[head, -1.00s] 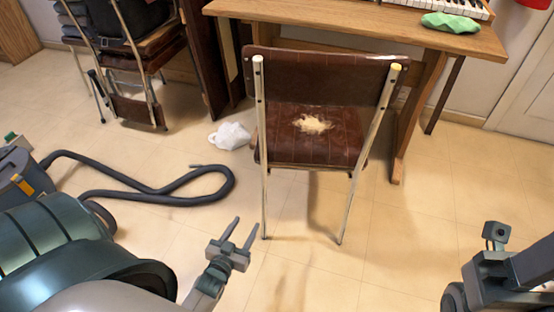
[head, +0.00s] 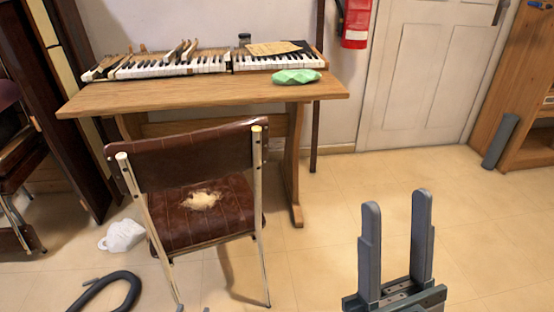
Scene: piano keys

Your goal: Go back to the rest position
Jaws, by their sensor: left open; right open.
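My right gripper (head: 397,205) is large in the lower right of the head view. Its two grey fingers point up and stand apart, with nothing between them. It is over bare floor, right of the chair and in front of the desk. Of my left gripper (head: 192,309), only small fingertips show at the bottom edge, below the chair; the rest is out of view. The piano keyboard (head: 180,66) lies on the wooden desk (head: 200,97), with several keys raised or loose at its left part. Neither gripper touches the keys.
A brown chair (head: 180,215) with a torn seat stands before the desk. A green cloth (head: 296,76) lies on the desk. The floor at right is clear up to the door (head: 425,80).

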